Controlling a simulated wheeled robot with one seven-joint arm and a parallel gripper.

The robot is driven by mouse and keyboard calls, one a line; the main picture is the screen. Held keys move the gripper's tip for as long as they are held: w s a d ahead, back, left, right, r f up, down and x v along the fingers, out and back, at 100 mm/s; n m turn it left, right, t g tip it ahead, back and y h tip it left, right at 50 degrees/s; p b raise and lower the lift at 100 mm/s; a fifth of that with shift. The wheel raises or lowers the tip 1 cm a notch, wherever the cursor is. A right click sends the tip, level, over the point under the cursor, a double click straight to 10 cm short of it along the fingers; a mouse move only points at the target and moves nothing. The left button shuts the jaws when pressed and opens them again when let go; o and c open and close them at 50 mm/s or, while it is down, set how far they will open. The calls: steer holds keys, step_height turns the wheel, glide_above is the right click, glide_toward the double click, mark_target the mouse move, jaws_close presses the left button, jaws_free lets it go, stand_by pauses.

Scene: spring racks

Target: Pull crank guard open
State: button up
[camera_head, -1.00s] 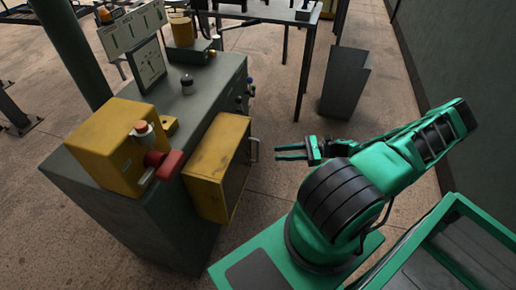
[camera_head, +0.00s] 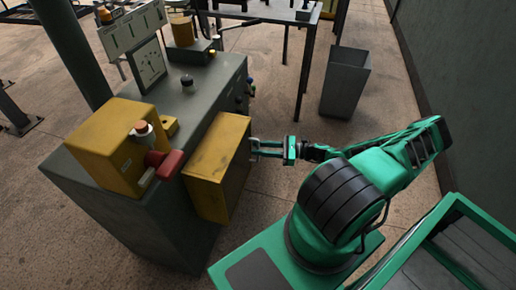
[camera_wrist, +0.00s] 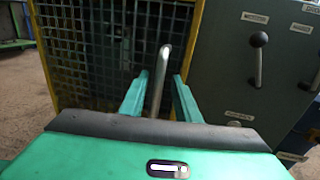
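The crank guard (camera_head: 216,165) is a yellow box-like cover on the side of the grey machine cabinet; it looks closed. In the wrist view its yellow frame and dark mesh (camera_wrist: 100,50) fill the left and middle. A metal handle (camera_wrist: 160,75) sticks out from the guard near its right edge. My gripper (camera_head: 262,149) is at the handle. In the wrist view my gripper (camera_wrist: 158,92) has its two green fingers apart, one on each side of the handle. A gap shows between the fingers and the handle.
A black-knobbed lever (camera_wrist: 258,55) stands on the panel right of the guard. A grey bin (camera_head: 345,85) and a table are behind.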

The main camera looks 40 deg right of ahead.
steer(key=shift+w+a, duration=0.3)
steer(key=shift+a, duration=0.05)
